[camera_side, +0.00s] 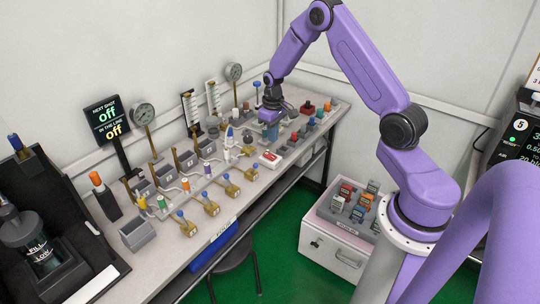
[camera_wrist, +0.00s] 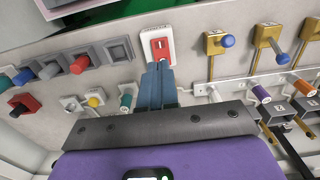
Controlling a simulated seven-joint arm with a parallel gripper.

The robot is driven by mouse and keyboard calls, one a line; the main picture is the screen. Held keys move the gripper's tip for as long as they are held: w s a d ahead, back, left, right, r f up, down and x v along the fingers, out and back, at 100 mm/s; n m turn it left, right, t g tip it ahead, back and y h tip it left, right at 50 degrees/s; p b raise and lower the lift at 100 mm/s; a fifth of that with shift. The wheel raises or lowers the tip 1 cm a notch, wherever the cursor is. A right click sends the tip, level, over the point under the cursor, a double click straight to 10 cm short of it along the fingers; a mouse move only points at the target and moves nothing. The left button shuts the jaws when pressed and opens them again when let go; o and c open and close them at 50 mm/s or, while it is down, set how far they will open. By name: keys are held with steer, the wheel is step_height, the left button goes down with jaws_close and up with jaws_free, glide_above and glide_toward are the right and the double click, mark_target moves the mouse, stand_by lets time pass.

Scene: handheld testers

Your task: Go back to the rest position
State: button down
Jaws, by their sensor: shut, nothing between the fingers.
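My gripper (camera_side: 270,138) hangs from my purple arm over the far half of the bench. Its blue fingers are together and hold nothing. In the wrist view the fingertips (camera_wrist: 160,66) appear just beside a white box with a red switch (camera_wrist: 162,46); I cannot tell whether they touch it. The same white box (camera_side: 269,159) lies near the bench's front edge in the side view. Several small handheld testers (camera_side: 347,191) in red, blue, green and orange stand in a grey case on the floor, away from my gripper.
The bench (camera_side: 160,262) carries brass valves (camera_side: 211,208), gauges (camera_side: 145,114) and several coloured plugs around my gripper. A black sign (camera_side: 107,119) reads "off" twice. A black case (camera_side: 40,190) stands at left. A monitor is at right. Air above the bench's front is free.

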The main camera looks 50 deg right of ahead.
steer(key=s+a+r+n, duration=0.3)
steer(key=s+a+r, duration=0.25)
steer(key=a, duration=0.35)
steer(key=s+a+r+n, duration=0.2)
steer(key=s+a+r, duration=0.3)
steer(key=a, duration=0.5)
steer(key=s+a+r+n, duration=0.1)
steer(key=s+r+n, duration=0.2)
steer(key=s, duration=0.8)
steer(key=s+a+r+n, duration=0.2)
steer(key=s+r+n, duration=0.2)
steer(key=s, duration=0.7)
steer(key=shift+s+a+r+n, duration=0.2)
steer(key=shift+s+r+n, duration=0.1)
